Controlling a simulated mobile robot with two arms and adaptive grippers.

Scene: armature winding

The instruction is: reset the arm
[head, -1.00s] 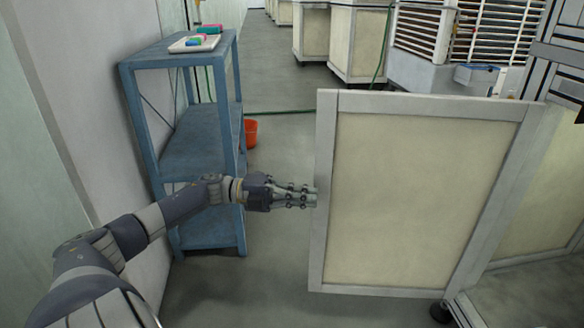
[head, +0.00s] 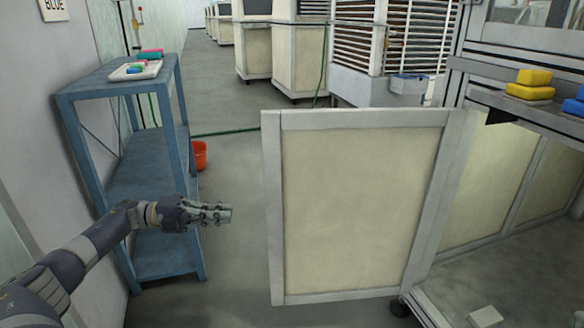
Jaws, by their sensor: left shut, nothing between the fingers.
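My left arm comes in from the lower left and is stretched out to the right. My left gripper (head: 222,214) is shut and empty, in the air in front of the blue shelf. A gap of floor shows between its fingertips and the left edge of the cream door panel (head: 355,205). The panel has a grey frame and stands swung out from the machine on the right. My right arm and gripper are not in view.
The blue shelf (head: 118,82) stands at the left wall with a white tray (head: 122,76) on top. An orange bucket (head: 199,156) is on the floor behind it. Yellow blocks (head: 530,84) sit on a ledge at right. Clear floor lies between shelf and panel.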

